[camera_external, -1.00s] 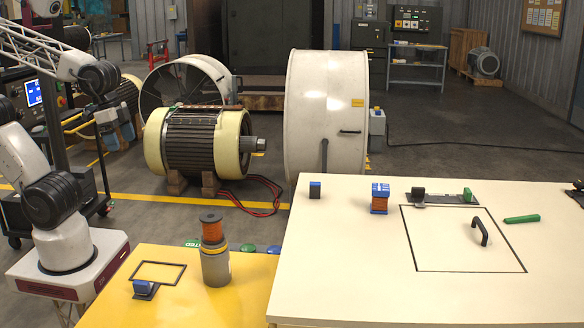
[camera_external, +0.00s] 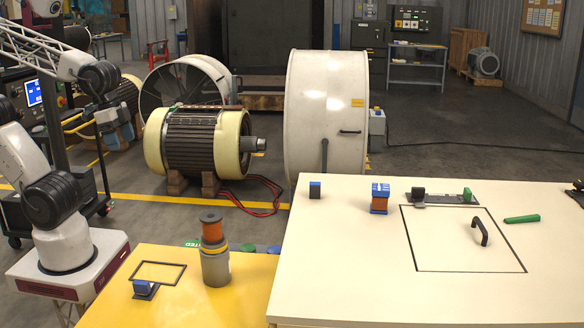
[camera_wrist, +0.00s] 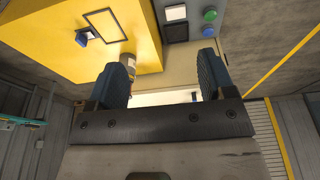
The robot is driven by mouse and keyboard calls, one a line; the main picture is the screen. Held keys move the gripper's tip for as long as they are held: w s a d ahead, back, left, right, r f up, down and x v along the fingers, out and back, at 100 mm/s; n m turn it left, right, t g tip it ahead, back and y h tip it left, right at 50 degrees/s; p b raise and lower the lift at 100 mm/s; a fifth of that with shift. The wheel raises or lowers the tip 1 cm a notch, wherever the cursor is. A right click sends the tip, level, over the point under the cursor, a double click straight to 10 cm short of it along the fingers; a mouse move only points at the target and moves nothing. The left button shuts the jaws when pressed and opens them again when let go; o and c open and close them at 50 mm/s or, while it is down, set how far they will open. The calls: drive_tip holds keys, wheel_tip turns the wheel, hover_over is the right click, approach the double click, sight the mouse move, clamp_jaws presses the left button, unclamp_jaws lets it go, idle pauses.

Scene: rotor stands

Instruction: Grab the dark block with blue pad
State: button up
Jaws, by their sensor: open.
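The dark block on the cream table cannot be made out in the wrist view.
On the cream table (camera_external: 330,290) stand an orange block with a blue top (camera_external: 380,198), a dark fixture (camera_external: 440,197), a black handle (camera_external: 480,233) and a green bar (camera_external: 521,219). A grey cylinder with an orange spool (camera_external: 214,250) stands on the yellow table (camera_external: 215,310).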

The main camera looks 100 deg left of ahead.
drive_tip(key=c, duration=0.4)
drive_tip(key=t, duration=0.6)
approach(312, 183)
drive_tip(key=s+d+r, duration=0.2)
drive_tip(key=s, duration=0.6)
drive_tip(key=s+d+r, duration=0.1)
drive_tip(key=s+d, duration=0.1)
drive_tip(key=s, duration=0.7)
drive_tip(key=w+a+f+t, duration=0.1)
drive_tip(key=w+f, duration=0.1)
drive_tip(key=w, duration=0.4)
drive_tip(key=w+a+f+t, duration=0.1)
drive_tip(key=w+f+t, duration=0.1)
drive_tip(key=w, duration=0.4)
drive_tip(key=w+a+f+t, duration=0.1)
drive_tip(key=w+f, duration=0.3)
drive_tip(key=w, duration=0.2)
drive_tip(key=shift+w+a+n+t+y, duration=0.3)
drive_tip(key=shift+n+y, duration=0.1)
drive_tip(key=shift+w+f, duration=0.2)
drive_tip(key=shift+w, duration=0.15)
drive_tip(key=shift+x, duration=1.25)
